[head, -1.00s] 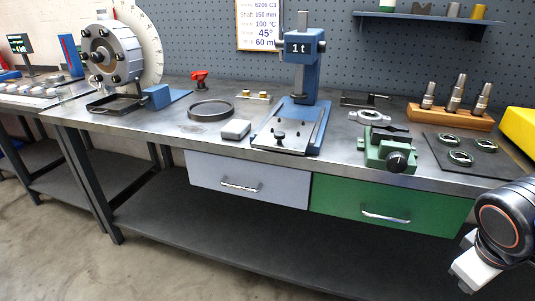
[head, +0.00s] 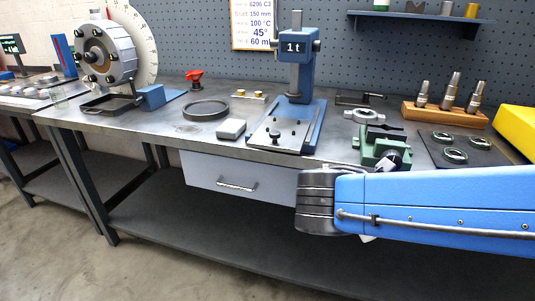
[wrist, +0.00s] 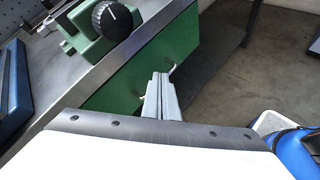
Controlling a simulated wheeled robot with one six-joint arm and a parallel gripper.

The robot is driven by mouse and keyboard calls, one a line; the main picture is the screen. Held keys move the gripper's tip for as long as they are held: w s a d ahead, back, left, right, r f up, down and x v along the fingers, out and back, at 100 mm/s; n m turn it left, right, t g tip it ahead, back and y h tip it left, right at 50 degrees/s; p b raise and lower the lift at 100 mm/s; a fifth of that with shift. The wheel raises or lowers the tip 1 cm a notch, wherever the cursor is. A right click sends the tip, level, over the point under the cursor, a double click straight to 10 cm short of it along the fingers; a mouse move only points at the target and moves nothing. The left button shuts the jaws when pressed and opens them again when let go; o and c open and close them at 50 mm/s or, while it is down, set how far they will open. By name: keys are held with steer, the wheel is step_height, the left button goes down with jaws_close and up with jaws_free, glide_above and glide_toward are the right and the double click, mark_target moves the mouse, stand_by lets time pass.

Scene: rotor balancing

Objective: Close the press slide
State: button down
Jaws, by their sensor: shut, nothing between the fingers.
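The press slide (head: 272,141) is a flat grey plate with a small black knob (head: 275,133), at the front of the blue arbor press (head: 303,75) marked "1 t". It sits at the front of the press base, near the bench's front edge. My gripper (wrist: 162,88) shows in the wrist view with its two pale fingers shut together and empty, in front of the green drawer (wrist: 150,75). In the head view my blue arm hides most or all of the gripper. It is right of the press slide and apart from it.
The green vise (head: 378,148) with its black knob (wrist: 112,18) stands on the bench right of the press. The grey drawer (head: 225,176) is below. Open floor (wrist: 235,75) shows in front.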

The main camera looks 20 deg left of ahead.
steer(key=s+a+r+n+t+y, duration=0.1)
steer(key=s+a+r+n+t, duration=0.2)
steer(key=a, duration=0.5)
steer(key=a+r+n+t+y, duration=0.15)
steer(key=a+n, duration=0.25)
steer(key=a, duration=0.4)
steer(key=n+t+y, duration=0.4)
steer(key=n, duration=0.1)
glide_toward(267, 147)
steer(key=w, duration=0.6)
steer(key=shift+w+r, duration=0.1)
steer(key=shift+w, duration=0.15)
steer(key=shift+w, duration=2.4)
steer(key=shift+s, duration=0.15)
